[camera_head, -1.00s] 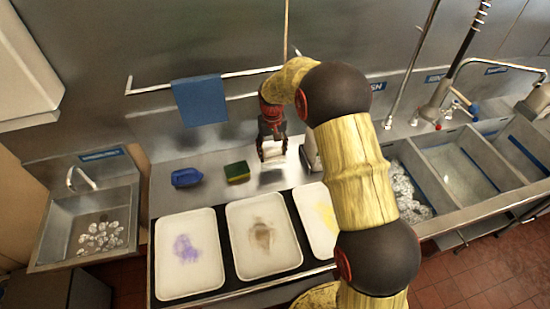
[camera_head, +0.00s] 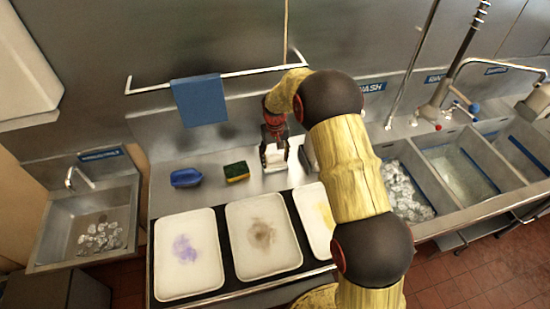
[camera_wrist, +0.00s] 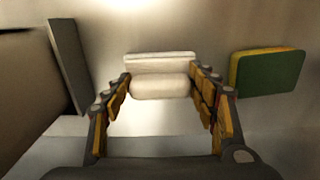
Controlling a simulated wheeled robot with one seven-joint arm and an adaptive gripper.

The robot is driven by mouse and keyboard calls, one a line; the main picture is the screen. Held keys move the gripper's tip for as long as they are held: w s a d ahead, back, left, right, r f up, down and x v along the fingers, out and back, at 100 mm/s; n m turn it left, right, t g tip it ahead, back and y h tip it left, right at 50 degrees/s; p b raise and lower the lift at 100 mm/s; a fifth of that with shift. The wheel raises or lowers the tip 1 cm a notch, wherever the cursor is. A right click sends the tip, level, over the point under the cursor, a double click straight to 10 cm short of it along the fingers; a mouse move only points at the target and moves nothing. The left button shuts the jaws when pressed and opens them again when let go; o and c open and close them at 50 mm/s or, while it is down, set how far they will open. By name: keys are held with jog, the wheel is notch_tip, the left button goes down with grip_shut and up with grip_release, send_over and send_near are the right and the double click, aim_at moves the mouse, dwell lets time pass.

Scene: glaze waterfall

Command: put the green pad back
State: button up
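The green pad (camera_head: 236,171) is a green and yellow block lying on the steel counter behind the trays. It also shows at the right of the wrist view (camera_wrist: 268,72), apart from my fingers. My gripper (camera_head: 275,150) is to the right of the green pad, pointing down. Its fingers are parted, with a white block (camera_wrist: 160,78) between or just beyond the fingertips. The block also shows in the head view (camera_head: 274,158). I cannot tell whether the fingers press on it.
A blue block (camera_head: 186,177) lies left of the green pad. Stained white trays (camera_head: 188,270) stand in front. A blue cloth (camera_head: 200,101) hangs from the wall rail (camera_head: 145,89). Sinks (camera_head: 455,170) are at the right, and a small sink (camera_head: 62,243) is at the left.

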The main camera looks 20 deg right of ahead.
jog(key=o, duration=0.3)
jog(key=shift+o, duration=0.2)
notch_tip(320, 180, up, 12)
jog(key=r+p, duration=0.1)
notch_tip(320, 180, up, 10)
jog(key=t, duration=0.1)
send_over(275, 157)
jog(key=s, duration=0.6)
jog(key=s+r+t, duration=0.2)
jog(key=s+r, duration=0.7)
jog(key=s, duration=0.3)
jog(key=s+t, duration=0.2)
jog(key=s, duration=1.8)
jog(key=shift+r+t, duration=0.3)
jog(key=shift+r, duration=0.1)
jog(key=shift+w, duration=0.1)
